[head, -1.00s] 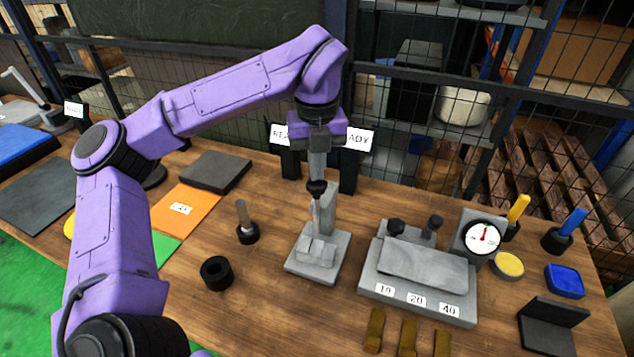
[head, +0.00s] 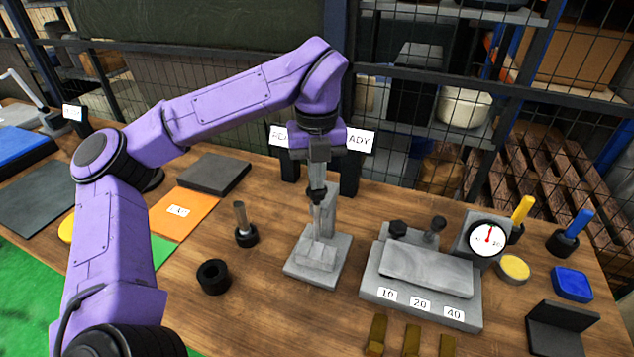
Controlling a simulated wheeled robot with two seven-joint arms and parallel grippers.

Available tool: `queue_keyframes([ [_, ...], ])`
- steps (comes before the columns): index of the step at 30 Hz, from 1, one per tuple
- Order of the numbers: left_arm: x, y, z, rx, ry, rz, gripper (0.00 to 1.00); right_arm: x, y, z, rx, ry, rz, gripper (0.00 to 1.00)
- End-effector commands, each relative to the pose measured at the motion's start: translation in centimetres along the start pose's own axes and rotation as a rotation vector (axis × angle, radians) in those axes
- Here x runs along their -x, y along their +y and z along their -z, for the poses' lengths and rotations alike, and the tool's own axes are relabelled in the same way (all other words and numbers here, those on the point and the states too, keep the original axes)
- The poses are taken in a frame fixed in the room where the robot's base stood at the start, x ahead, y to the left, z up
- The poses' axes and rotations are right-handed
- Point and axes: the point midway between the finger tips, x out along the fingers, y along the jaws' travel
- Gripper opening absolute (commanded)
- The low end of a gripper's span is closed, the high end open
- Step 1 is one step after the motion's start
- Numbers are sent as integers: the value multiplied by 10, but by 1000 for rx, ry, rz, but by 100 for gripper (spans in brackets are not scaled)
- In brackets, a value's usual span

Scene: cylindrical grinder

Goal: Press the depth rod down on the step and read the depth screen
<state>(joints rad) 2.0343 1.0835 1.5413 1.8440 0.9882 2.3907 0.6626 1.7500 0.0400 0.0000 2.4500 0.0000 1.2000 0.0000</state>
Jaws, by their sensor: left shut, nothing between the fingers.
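A grey depth stand (head: 334,256) with a stepped block (head: 317,250) on its base stands in the middle of the bench. Its thin depth rod (head: 317,218) points down at the block, with a black knob (head: 316,195) on top. My left gripper (head: 317,185) is shut and empty, pointing straight down with its tips at the knob, apparently touching it. The rod's lower end is at or just above the step; I cannot tell contact. Behind my gripper are two white screens, left (head: 279,136) and right (head: 361,141), each partly hidden, showing parts of READY. My right gripper is not in view.
Right of the stand is a grey fixture (head: 420,300) marked 10, 20, 40, with a round dial (head: 487,239). A black ring (head: 213,276) and an upright pin (head: 245,228) stand to the left. Brass pieces (head: 411,340) lie in front.

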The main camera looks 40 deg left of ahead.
Motion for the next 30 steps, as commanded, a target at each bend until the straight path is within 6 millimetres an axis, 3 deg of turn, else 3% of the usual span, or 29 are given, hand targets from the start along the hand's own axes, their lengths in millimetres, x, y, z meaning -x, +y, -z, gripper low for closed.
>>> queue_keyframes([
  [30,-27,0,0,0,0,-1,0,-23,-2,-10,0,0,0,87],
])
